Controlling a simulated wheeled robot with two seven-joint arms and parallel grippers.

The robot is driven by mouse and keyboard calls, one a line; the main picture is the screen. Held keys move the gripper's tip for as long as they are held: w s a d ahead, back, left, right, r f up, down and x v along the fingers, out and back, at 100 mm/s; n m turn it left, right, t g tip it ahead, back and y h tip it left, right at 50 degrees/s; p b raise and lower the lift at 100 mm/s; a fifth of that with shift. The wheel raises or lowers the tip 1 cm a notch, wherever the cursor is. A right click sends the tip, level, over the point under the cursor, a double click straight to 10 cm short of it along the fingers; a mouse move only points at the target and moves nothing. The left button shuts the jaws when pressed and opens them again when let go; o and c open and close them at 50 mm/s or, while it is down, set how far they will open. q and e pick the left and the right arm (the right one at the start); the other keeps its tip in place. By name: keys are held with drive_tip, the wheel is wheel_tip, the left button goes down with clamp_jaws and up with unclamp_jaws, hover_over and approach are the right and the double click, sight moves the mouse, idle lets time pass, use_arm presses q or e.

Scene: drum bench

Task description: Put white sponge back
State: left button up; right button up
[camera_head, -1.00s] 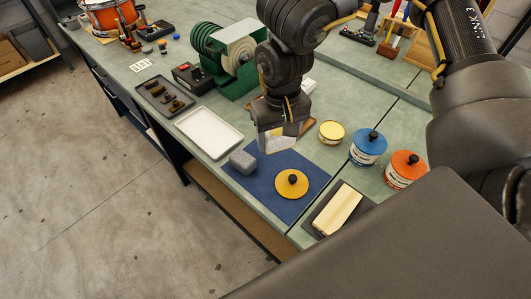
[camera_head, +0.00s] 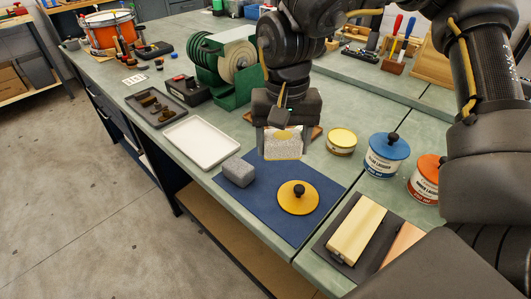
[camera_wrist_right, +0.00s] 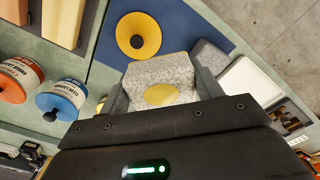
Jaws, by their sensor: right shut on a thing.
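The white sponge (camera_head: 283,146) is a pale speckled block with a yellow patch. My right gripper (camera_head: 284,140) is shut on it, with a finger on either side. In the head view the sponge shows over the back edge of the blue mat (camera_head: 268,216); its height above the bench is hard to tell. In the right wrist view the sponge (camera_wrist_right: 160,78) sits between the fingers, with the yellow patch facing the camera. My left gripper is not in view.
A grey block (camera_head: 239,171) and a yellow disc with a black knob (camera_head: 297,198) lie on the mat. A white tray (camera_head: 202,142) is to the left. A yellow-lidded tin (camera_head: 341,141), blue-lidded can (camera_head: 387,153) and orange-lidded can (camera_head: 426,177) stand to the right.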

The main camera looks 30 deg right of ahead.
drive_tip(key=w+f, duration=0.2)
drive_tip(key=w, duration=0.1)
drive_tip(key=w+d+f, duration=0.1)
drive_tip(key=w+f, duration=0.2)
drive_tip(key=w, duration=0.1)
drive_tip(key=w+d+f, duration=0.1)
drive_tip(key=w+f, duration=0.2)
drive_tip(key=w, duration=0.1)
drive_tip(key=shift+w+d+f, duration=0.1)
drive_tip(key=shift+d+f, duration=0.05)
drive_tip(key=shift+d, duration=0.05)
drive_tip(key=shift+w+f, duration=0.15)
drive_tip(key=shift+f, duration=0.05)
drive_tip(key=f, duration=0.3)
drive_tip(key=shift+w+d+f, duration=0.1)
drive_tip(key=shift+w+f, duration=0.15)
drive_tip(key=shift+f, duration=0.1)
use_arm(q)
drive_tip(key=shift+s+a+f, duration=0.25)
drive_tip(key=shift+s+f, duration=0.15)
use_arm(e)
drive_tip(key=shift+r, duration=0.1)
drive_tip(key=o, duration=1)
drive_tip(key=shift+f, duration=0.2)
drive_tip(key=shift+c, duration=0.2)
